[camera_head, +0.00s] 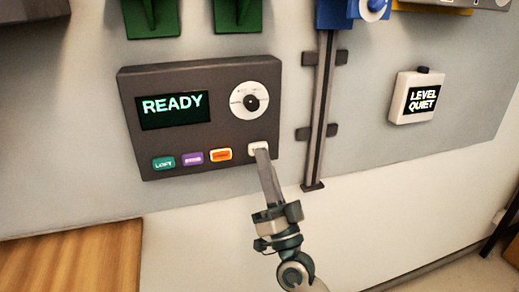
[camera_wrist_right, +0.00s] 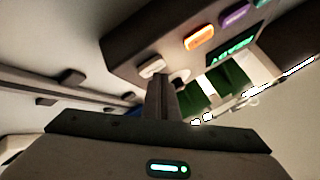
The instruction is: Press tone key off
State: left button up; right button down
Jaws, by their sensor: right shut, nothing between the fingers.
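A dark paging panel (camera_head: 224,100) is mounted on the grey wall board, with a screen (camera_head: 174,108) reading READY in green. A round white dial (camera_head: 251,101) sits at its upper right. Along its lower edge are a teal key (camera_head: 163,163), a purple key (camera_head: 193,158), an orange key (camera_head: 221,155) and a white key (camera_head: 258,148). My right gripper (camera_head: 262,155) is shut and empty, its fingertips at the white key and partly covering it; I cannot tell whether they touch. The right wrist view shows the shut fingers (camera_wrist_right: 160,85) just beside the white key (camera_wrist_right: 151,68). My left gripper is not in view.
A vertical dark rail (camera_head: 320,115) with brackets stands right of the panel. A white box (camera_head: 416,99) reading LEVEL QUIET is farther right. Green holders (camera_head: 151,18) are above the panel. A wooden surface (camera_head: 70,258) is at lower left.

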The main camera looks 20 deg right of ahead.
jog(key=shift+s, duration=0.15)
jog(key=shift+s, duration=0.1)
jog(key=shift+s+d+p, duration=0.1)
jog(key=shift+s+p, duration=0.8)
jog(key=shift+s, duration=2)
